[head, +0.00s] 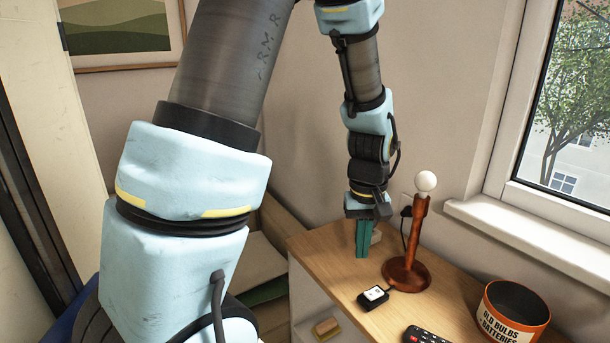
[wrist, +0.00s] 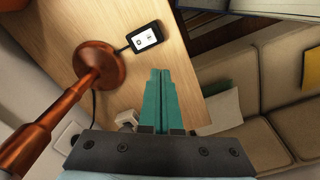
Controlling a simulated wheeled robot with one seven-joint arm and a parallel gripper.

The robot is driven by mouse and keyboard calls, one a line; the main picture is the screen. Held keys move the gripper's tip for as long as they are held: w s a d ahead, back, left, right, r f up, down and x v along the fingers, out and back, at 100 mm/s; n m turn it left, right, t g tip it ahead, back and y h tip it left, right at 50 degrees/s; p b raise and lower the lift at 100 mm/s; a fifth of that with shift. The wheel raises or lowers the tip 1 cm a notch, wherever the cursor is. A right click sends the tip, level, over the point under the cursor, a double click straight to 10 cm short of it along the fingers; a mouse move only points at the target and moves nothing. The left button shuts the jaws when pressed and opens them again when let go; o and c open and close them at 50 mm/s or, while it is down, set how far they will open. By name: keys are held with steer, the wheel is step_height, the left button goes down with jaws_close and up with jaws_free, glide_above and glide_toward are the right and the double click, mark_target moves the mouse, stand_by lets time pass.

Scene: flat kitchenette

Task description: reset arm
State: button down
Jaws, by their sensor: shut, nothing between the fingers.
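My gripper (head: 363,246) points down above the back left part of the wooden cabinet top (head: 325,253). Its teal fingers are together with nothing between them; they also show in the wrist view (wrist: 159,75). My arm reaches across the head view from the upper left and comes down at the back. A copper-coloured lamp (head: 415,235) with a bare white bulb (head: 426,183) stands upright just right of my gripper, apart from it. The lamp's round base shows in the wrist view (wrist: 98,68).
A small black switch box (head: 373,297) lies in front of the lamp, joined by a cord. A tin marked old bulbs and batteries (head: 513,315) and a black remote (head: 425,336) are at the front right. A window (head: 575,110) is at the right. A sofa (wrist: 270,95) lies beyond the cabinet's edge.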

steer(key=a+r, duration=0.2)
steer(key=a, duration=0.8)
steer(key=a+r+t, duration=0.1)
steer(key=a+r, duration=0.1)
steer(key=a, duration=0.9)
steer(key=shift+s+r+m, duration=0.25)
steer(key=shift+r+m, duration=0.1)
steer(key=shift+m, duration=0.05)
steer(key=shift+a, duration=0.1)
